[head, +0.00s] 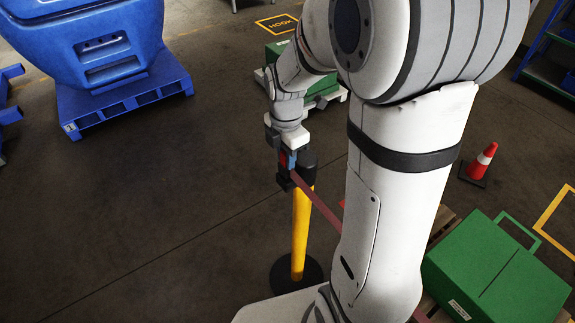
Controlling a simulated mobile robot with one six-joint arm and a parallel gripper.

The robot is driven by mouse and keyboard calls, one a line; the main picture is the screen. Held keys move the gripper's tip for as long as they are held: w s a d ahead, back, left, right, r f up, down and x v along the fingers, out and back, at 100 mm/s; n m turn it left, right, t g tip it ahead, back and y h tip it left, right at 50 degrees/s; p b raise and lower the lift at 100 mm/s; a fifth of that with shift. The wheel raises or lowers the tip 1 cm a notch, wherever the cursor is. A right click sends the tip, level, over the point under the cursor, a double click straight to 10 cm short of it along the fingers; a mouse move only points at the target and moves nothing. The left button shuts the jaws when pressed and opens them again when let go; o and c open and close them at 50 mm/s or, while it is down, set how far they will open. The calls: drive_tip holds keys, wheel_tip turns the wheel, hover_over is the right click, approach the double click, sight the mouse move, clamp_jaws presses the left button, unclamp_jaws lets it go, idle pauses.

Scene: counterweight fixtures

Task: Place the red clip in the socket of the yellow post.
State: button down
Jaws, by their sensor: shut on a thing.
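The yellow post (301,235) stands upright on a round black base, with a black head (308,165) at its top. My gripper (286,172) points down right at the post's head, on its left side in the picture. It is shut on the red clip (283,159), of which only a small red patch shows between the dark jaws. A red strap (318,203) runs from the jaws down to the right and passes behind my arm. The socket is hidden, and I cannot tell whether the clip sits in it or is only beside it.
A blue bin (60,45) on a blue pallet (130,104) stands at the back left. A green case (495,270) lies at the lower right, near an orange cone (482,163). Another green box (278,52) is behind my arm.

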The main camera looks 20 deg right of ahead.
drive_tip(key=shift+d+f, duration=0.15)
drive_tip(key=shift+f, duration=1.9)
drive_tip(key=shift+s, duration=0.1)
drive_tip(key=shift+f, duration=0.1)
drive_tip(key=c, duration=1.2)
unclamp_jaws()
